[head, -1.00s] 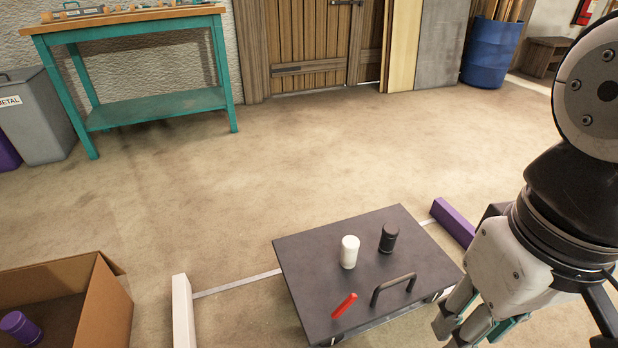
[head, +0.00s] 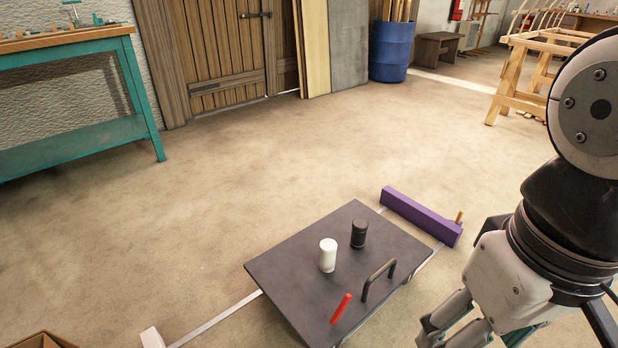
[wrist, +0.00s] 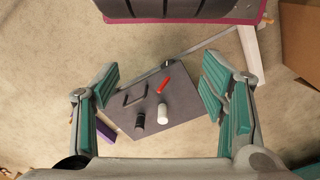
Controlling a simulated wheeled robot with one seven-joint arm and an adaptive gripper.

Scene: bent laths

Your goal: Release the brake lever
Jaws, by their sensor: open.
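The red brake lever (head: 341,308) stands tilted near the front edge of a dark grey cart top (head: 300,262). It also shows in the wrist view (wrist: 163,84), between my fingers in the picture but well beyond them. Beside it on the cart are a black handle (head: 378,280), a white cylinder (head: 328,255) and a black cylinder (head: 359,233). My gripper (wrist: 163,102) is open and empty, apart from the lever. In the head view it hangs at the right, its fingertips partly cut off by the lower edge.
A purple beam (head: 422,216) lies behind the cart's right side, and a white block (head: 152,338) is at lower left; pale rails run by the cart. A cardboard box (head: 40,340) is at the bottom left. Open floor lies towards the teal bench (head: 80,140) and the blue barrel (head: 391,52).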

